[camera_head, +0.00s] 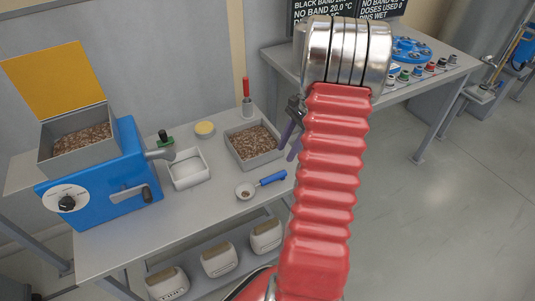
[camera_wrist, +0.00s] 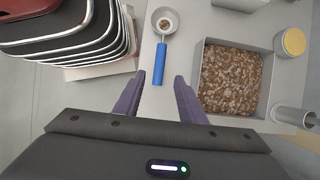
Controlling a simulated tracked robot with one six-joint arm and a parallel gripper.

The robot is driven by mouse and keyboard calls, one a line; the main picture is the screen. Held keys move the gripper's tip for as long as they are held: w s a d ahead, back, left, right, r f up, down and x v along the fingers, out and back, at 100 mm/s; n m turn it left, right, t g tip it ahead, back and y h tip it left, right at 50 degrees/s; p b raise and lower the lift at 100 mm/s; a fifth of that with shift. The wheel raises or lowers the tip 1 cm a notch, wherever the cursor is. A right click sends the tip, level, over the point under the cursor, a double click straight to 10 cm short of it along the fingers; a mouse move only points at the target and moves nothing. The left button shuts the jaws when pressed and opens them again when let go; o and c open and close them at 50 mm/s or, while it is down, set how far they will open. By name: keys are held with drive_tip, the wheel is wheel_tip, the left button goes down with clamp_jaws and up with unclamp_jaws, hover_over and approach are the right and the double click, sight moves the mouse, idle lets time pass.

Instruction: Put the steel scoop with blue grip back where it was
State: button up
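The steel scoop with blue grip (camera_head: 262,184) lies on the grey bench in the head view, in front of the grain tray. Its small round bowl holds a few grains. In the wrist view the scoop (camera_wrist: 161,50) lies with its bowl at the top and its blue grip pointing toward my gripper. My gripper (camera_wrist: 156,95) is open, with its two purple fingers spread apart and nothing between them. The end of the blue grip is near the gap between the fingertips. In the head view my gripper (camera_head: 291,134) is partly hidden behind my red arm.
A grey tray of brown grain (camera_head: 254,145) stands beside the scoop. A white dish (camera_head: 188,168), a yellow-lidded jar (camera_head: 205,130), a red-handled tool (camera_head: 247,98) and a blue machine (camera_head: 105,185) stand on the bench. Cream containers (camera_head: 218,259) sit on the shelf below.

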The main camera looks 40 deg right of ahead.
drive_tip(key=w+a+r+n+h, duration=0.1)
drive_tip(key=a+r+n+h, duration=0.1)
drive_tip(key=a+r+n, duration=0.6)
drive_tip(key=w+a+r+n+h, duration=0.1)
drive_tip(key=w+a+r, duration=0.1)
drive_tip(key=a+r, duration=0.65)
drive_tip(key=s+a+n+t, duration=0.1)
drive_tip(key=s+a+n, duration=0.2)
drive_tip(key=a, duration=0.3)
drive_tip(key=s+a+r+n+t+h, duration=0.1)
drive_tip(key=s+a+n, duration=0.3)
drive_tip(key=a, duration=0.3)
drive_tip(key=s+a+r+n+t, duration=0.1)
drive_tip(key=s+a+n+t, duration=0.1)
drive_tip(key=a+n, duration=0.3)
drive_tip(key=shift+s+a+r+h, duration=0.2)
drive_tip(key=shift+s+a+h, duration=0.2)
drive_tip(key=shift+s+a, duration=0.6)
drive_tip(key=shift+w+a, duration=0.25)
drive_tip(key=shift+c, duration=0.7)
